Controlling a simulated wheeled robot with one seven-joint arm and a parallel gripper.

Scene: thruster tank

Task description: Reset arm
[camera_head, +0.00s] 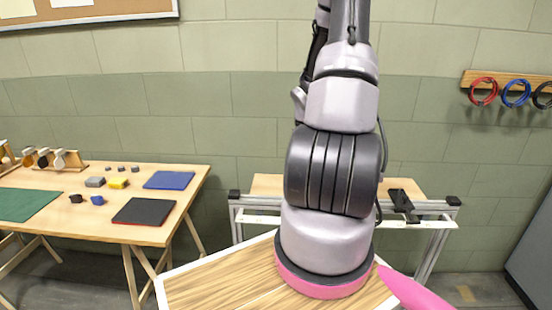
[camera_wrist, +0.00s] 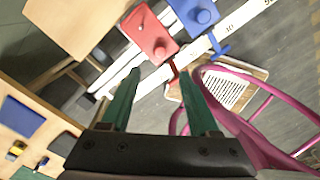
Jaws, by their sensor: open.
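My arm (camera_head: 332,170) rises across the middle of the head view, and my gripper does not show there. In the wrist view my gripper (camera_wrist: 159,75) has two green fingers spread well apart, with nothing held between them. A red block with a round knob (camera_wrist: 150,38) and a blue block with a round knob (camera_wrist: 196,14) lie beyond the fingertips, beside a white numbered rail (camera_wrist: 228,30). No contact between the fingers and these blocks can be made out.
A wooden table (camera_head: 95,175) at left holds a blue mat (camera_head: 168,180), a black mat (camera_head: 143,211), a green mat (camera_head: 28,204) and several small blocks. A metal-framed bench (camera_head: 240,208) stands behind my arm. Coloured rings (camera_head: 516,93) hang on the wall at right.

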